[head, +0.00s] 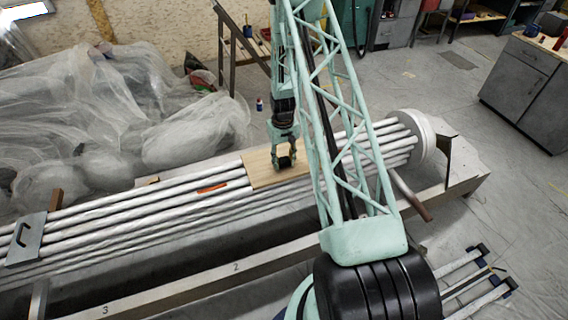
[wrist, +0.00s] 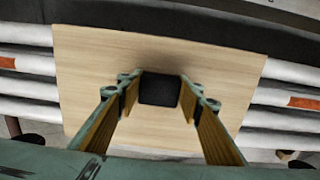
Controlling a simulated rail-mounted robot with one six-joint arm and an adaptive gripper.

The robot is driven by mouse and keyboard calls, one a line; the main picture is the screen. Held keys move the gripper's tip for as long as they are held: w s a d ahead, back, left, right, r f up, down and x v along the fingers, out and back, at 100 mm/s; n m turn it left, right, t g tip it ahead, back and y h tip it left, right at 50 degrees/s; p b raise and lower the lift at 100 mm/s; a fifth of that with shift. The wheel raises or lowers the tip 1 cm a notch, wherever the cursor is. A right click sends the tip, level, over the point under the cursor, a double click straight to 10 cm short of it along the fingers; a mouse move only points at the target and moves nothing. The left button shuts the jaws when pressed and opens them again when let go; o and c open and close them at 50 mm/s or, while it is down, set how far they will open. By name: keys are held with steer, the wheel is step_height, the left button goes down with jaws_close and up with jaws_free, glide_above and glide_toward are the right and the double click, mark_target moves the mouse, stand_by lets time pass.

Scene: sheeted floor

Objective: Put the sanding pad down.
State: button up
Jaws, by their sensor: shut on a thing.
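The sanding pad (wrist: 160,89) is a small dark block. In the wrist view it sits between the two fingers of my gripper (wrist: 158,100), which is shut on it. In the head view the pad (head: 286,163) is at the fingertips of my gripper (head: 285,158), over a light wooden board (head: 260,172). The board, also in the wrist view (wrist: 225,75), lies across several white pipes. I cannot tell whether the pad touches the board or hangs just above it.
The white pipes (head: 130,220) run lengthwise, with an orange strip (head: 212,188) on one. A grey plate with a handle (head: 24,240) lies at the left end. A round white end piece (head: 418,135) stands at the right. Clear plastic sheeting (head: 120,110) covers things behind.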

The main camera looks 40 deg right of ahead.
mark_target(283, 160)
steer(key=shift+o, duration=0.2)
steer(key=shift+s+a+f+b, duration=0.15)
steer(key=shift+f+b, duration=0.35)
steer(key=shift+f, duration=0.25)
steer(key=o, duration=0.9)
steer(key=shift+f, duration=0.15)
steer(key=shift+r, duration=0.35)
steer(key=shift+r+p, duration=0.6)
steer(key=shift+r, duration=0.05)
steer(key=shift+w+r+p, duration=0.15)
steer(key=shift+r+p, duration=0.25)
steer(key=shift+r, duration=2.5)
steer(key=shift+w+r+p, duration=0.1)
steer(key=shift+r+p, duration=0.25)
steer(key=shift+r, duration=2.55)
